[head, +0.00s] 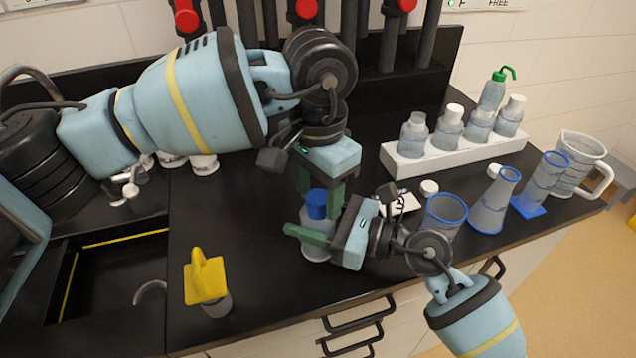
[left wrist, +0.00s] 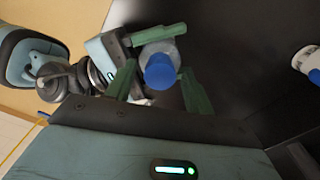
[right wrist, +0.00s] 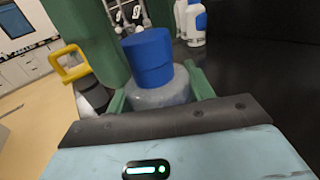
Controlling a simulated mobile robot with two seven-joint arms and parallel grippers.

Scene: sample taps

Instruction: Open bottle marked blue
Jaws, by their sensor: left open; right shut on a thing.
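A translucent grey bottle (head: 313,247) with a blue cap (head: 316,204) stands at the front middle of the black bench. My right gripper (head: 316,236) is shut on its body from the right, below the cap. My left gripper (head: 319,193) comes from above with its fingers open around the cap. In the left wrist view the blue cap (left wrist: 160,73) lies between the open green fingers, with gaps on both sides. In the right wrist view the cap (right wrist: 147,57) sits on the bottle (right wrist: 160,93), upright between my right fingers. The bottle's base is hidden there.
A white rack (head: 462,156) with several bottles stands at the back right. Blue-rimmed glassware (head: 496,201) and a jug (head: 577,163) stand along the right. A yellow-handled item (head: 206,278) is at the front left, beside the sink (head: 110,275). Red-topped taps (head: 306,9) line the back.

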